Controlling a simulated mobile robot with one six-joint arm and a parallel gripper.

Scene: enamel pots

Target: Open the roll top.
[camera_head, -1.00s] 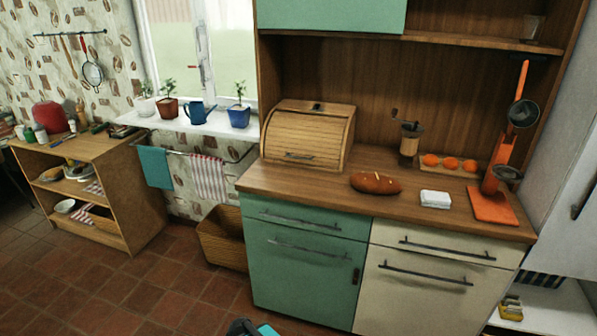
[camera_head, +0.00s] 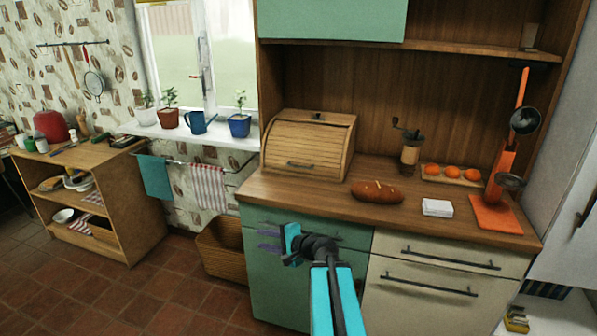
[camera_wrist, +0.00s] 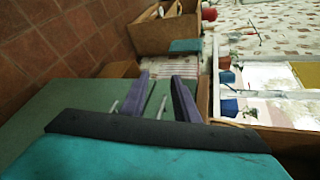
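The roll top is the slatted front of a wooden bread box (camera_head: 310,143) at the left end of the worktop in the head view. Its slatted cover (camera_head: 300,148) is down and shut, with a dark handle (camera_head: 301,165) low on it. My gripper (camera_head: 262,241) is in front of the green cabinet, below and to the left of the box handle, well apart from it. In the wrist view, its two purple fingers (camera_wrist: 162,78) are spread with nothing between them. I cannot clearly make out the bread box in the wrist view.
A bread loaf (camera_head: 376,191), a white block (camera_head: 437,207) and a coffee grinder (camera_head: 410,150) stand right of the box. The worktop edge (camera_head: 330,215) and cabinet handles lie near my gripper. A towel rail with towels (camera_head: 208,187) is to the left.

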